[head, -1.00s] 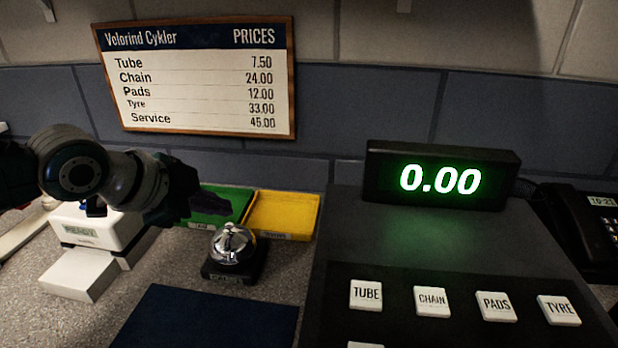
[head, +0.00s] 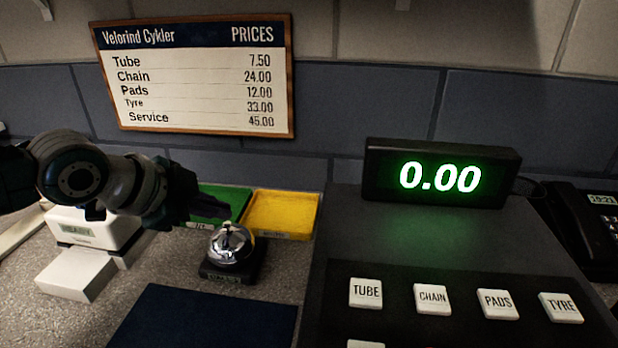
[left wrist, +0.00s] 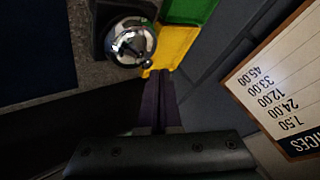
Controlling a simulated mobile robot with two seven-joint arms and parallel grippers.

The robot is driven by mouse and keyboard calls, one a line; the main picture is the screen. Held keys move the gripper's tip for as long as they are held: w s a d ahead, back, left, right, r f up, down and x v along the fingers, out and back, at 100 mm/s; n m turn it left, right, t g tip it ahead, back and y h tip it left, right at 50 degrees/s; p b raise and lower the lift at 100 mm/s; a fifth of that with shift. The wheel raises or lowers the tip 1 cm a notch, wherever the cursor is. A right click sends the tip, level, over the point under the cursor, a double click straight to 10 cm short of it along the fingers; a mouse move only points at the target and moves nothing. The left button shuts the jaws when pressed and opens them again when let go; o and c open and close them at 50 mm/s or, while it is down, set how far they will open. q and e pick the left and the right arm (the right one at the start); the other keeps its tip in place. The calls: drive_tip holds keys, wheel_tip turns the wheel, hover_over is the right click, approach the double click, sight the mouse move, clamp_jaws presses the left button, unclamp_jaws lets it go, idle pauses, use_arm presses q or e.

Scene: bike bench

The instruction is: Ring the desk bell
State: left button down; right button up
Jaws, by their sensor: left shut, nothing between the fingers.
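The desk bell (head: 232,246) is a shiny chrome dome with a small button on top, on a dark square base. It stands on the counter left of the till. My left gripper (head: 218,209) comes in from the left, shut and empty, with its fingertips just above and behind the bell's button. I cannot tell whether they touch it. In the left wrist view the bell (left wrist: 130,43) shows just beyond and left of my closed left fingertips (left wrist: 158,78). My right gripper is not in view.
A green tray (head: 228,196) and a yellow tray (head: 283,213) lie behind the bell. A white card machine (head: 95,232) stands to the left, under my left arm. A dark blue mat (head: 207,318) lies in front. The till (head: 450,240) is at right, its display reading 0.00.

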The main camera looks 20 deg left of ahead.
use_arm(q)
drive_tip(key=shift+f+b, duration=0.4)
drive_tip(key=shift+f, duration=0.1)
idle(0.3)
drive_tip(key=shift+r, duration=0.1)
drive_tip(key=shift+r+p, duration=0.9)
drive_tip(key=shift+p, duration=0.05)
wheel_tip(320, 180, up, 6)
drive_tip(key=p, duration=0.6)
drive_tip(key=shift+d, duration=0.1)
